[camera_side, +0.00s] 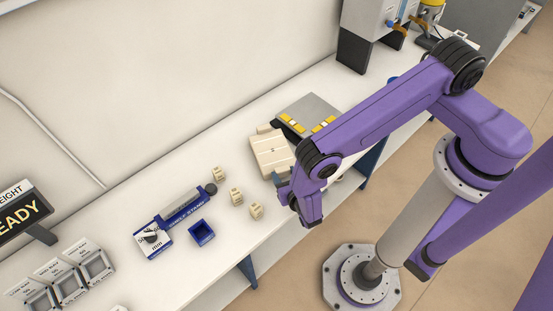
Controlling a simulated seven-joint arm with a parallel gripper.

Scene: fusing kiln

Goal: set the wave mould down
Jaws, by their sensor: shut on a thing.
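A cream, squarish slab with small dark slots (271,152), which I take to be the wave mould, is at the middle of the white bench. My gripper (283,185) is at the slab's near right edge, pointing to the left, and is shut on it. The fingertips are small and partly hidden by my wrist, so the exact grip does not show. I cannot tell whether the slab touches the bench top or is just above it.
A grey plate with yellow pieces (308,117) lies just behind the slab. Several small cream blocks (236,196), a blue tray (202,233) and a blue stand (184,207) are to the left. Sample boxes (69,278) stand far left. Bare bench (140,280) lies in front.

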